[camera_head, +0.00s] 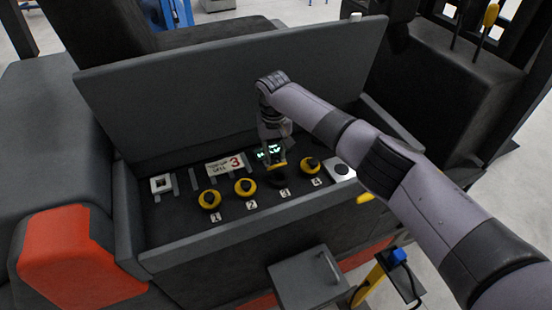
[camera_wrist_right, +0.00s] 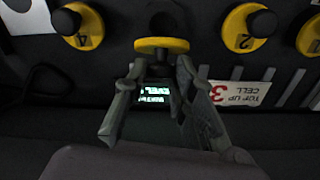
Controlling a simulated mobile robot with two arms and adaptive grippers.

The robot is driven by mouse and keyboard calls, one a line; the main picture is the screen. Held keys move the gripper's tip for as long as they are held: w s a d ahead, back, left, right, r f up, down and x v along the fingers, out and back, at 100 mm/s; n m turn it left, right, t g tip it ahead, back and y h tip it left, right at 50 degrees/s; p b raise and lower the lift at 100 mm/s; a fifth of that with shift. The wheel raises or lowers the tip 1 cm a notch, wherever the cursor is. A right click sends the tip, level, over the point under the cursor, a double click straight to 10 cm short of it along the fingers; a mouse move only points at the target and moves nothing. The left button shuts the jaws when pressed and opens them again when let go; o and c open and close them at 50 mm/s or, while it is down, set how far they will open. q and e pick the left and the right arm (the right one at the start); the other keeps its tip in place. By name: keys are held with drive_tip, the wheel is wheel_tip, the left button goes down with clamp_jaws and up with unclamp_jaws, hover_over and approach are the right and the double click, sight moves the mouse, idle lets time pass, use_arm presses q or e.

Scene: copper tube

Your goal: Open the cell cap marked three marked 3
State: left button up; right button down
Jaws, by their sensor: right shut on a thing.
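My right gripper (camera_head: 272,152) is shut on a yellow cap (camera_head: 278,166) above the row of cells, in line with tag 3 (camera_head: 285,194). The cap is apart from the dark cell opening (camera_head: 278,182) just in front of it. In the right wrist view, the yellow cap (camera_wrist_right: 162,45) shows edge-on at the fingertips of the right gripper (camera_wrist_right: 158,65). Caps 1 (camera_head: 209,199), 2 (camera_head: 245,187) and 4 (camera_head: 309,165) sit on the battery top, yellow with dark knobs. My left gripper is not in view.
A white card reading "TOP UP CELL 3" (camera_head: 225,167) lies behind caps 1 and 2. A lit display (camera_head: 268,152) is behind the gripper. A raised lid (camera_head: 200,95) stands behind, and low walls surround the compartment. A white square frame (camera_head: 161,184) is at left.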

drive_tip(key=shift+w+r, duration=0.1)
drive_tip(key=shift+w, duration=0.1)
idle(0.3)
drive_tip(key=c, duration=1.3)
unclamp_jaws()
drive_tip(key=shift+s, duration=0.15)
drive_tip(key=shift+c, duration=0.2)
wheel_tip(320, 180, up, 12)
drive_tip(key=shift+s+a, duration=0.15)
drive_tip(key=shift+c, duration=0.5)
